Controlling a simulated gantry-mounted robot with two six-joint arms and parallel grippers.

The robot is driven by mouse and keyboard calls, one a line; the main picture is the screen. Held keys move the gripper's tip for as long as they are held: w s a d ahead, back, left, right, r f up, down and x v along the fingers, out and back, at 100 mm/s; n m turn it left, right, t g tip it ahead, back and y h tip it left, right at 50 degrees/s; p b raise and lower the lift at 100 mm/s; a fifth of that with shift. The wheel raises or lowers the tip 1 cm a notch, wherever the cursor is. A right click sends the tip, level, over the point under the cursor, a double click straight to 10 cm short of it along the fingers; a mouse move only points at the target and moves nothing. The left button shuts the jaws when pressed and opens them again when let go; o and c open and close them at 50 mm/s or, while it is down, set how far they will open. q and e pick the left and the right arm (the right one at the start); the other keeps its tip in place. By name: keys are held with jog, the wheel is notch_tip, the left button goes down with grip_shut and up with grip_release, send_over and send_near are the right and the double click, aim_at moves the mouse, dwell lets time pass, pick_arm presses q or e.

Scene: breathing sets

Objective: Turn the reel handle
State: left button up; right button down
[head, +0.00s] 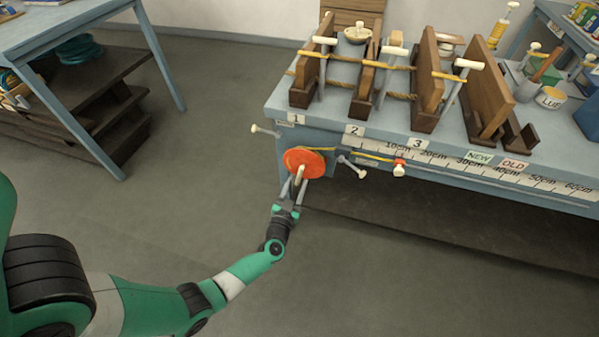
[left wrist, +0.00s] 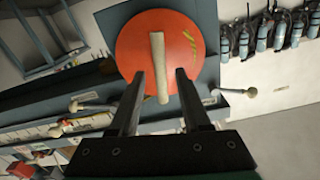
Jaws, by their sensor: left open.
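The reel is a round orange disc (head: 303,160) on the front side of the blue table, near its left corner. It also shows large in the left wrist view (left wrist: 133,50). A cream handle (head: 299,174) sticks out from its face. In the left wrist view the handle (left wrist: 159,70) stands between my two fingers, with gaps on both sides. My left gripper (head: 294,190) is open around the handle's lower end, just in front of the disc. I cannot see my right gripper.
Cream-tipped pegs stick out beside the reel, one at the left (head: 265,131) and one at the right (head: 352,167). A yellow cord runs right to a red-and-white piece (head: 399,167). Wooden stands fill the tabletop (head: 284,103). The floor in front is clear.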

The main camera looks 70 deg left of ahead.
pick_arm(q)
jog(key=p+v, duration=0.2)
jog(key=v, duration=0.5)
jog(key=shift+s+d, duration=0.2)
jog(key=shift+o, duration=0.2)
